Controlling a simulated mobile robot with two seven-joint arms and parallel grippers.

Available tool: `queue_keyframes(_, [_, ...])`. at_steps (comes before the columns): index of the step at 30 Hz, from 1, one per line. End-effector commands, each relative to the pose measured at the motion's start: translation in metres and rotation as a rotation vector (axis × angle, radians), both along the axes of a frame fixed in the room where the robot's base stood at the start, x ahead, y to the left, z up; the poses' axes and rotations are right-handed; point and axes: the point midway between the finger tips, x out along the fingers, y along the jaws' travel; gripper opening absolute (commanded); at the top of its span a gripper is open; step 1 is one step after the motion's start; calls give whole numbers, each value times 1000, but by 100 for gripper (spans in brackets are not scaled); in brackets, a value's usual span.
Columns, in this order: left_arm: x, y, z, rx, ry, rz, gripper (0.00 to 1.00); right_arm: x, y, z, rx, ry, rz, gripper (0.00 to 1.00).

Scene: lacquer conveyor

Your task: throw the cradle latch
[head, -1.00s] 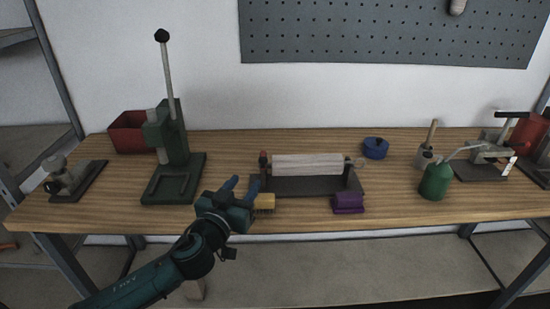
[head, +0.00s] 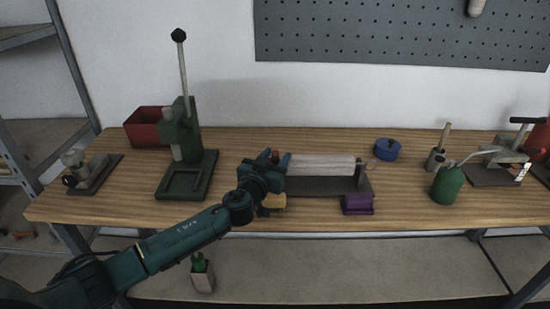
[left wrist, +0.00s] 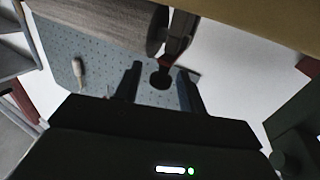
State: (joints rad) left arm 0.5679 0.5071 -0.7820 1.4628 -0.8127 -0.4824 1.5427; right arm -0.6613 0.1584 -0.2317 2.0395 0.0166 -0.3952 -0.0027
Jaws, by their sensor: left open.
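The cradle (head: 315,186) is a dark base on the table holding a pale, wood-like roller (head: 322,165). In the left wrist view the latch (left wrist: 177,40) is a reddish-brown piece beside the roller end (left wrist: 120,25), with a dark round knob (left wrist: 160,81). That knob appears between the two open fingers (left wrist: 160,88), with gaps on both sides. My gripper hides the latch's lower part in the head view. My right gripper is not in view.
A yellow brush (head: 273,202) and a purple block (head: 357,204) lie in front of the cradle. A green lever press (head: 187,165) stands left, a blue round container (head: 387,149) and green can (head: 447,185) right. Table between press and cradle is partly clear.

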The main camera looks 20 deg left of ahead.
Motion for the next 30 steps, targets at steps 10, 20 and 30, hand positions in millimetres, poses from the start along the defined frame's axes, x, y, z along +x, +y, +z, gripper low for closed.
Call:
queue_keyframes(10, [0, 0, 0, 0, 0, 0, 21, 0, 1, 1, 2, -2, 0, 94])
queue_keyframes(20, [-1, 0, 0, 0, 1, 0, 0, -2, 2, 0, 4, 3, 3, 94])
queue_keyframes(30, [-2, 3, -1, 0, 1, -3, 0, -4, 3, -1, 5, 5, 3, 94])
